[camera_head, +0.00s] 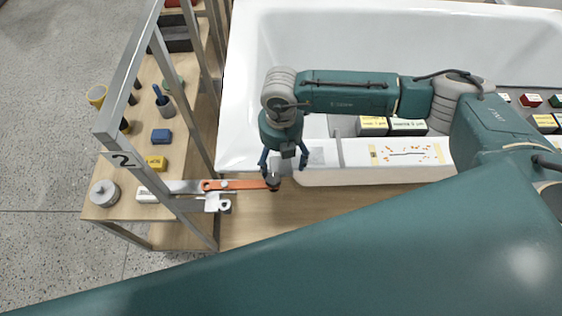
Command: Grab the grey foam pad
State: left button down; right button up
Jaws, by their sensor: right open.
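My right gripper (284,165) hangs fingers-down over the left end of the tub's near rim, its two blue fingers spread apart. Nothing shows held between them. A flat light-grey square (316,156) lies on the white rim just right of the fingers; it may be the grey foam pad, but I cannot tell for sure. A small dark round piece (272,183) sits just below the left finger, at the end of an orange tool (240,184). My left gripper is not in view; a large teal arm part covers the foreground.
A white bathtub shell (240,110) fills the back. Labelled boxes (408,127) stand behind its rim. A metal-framed shelf (135,80) at left holds a blue block (162,136), a yellow block (155,163) and a grey round container (104,193). Bare wooden bench (260,225) lies in front.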

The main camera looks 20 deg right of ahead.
jog(key=shift+f, duration=0.65)
jog(key=c, duration=0.9)
jog(key=shift+r, duration=0.1)
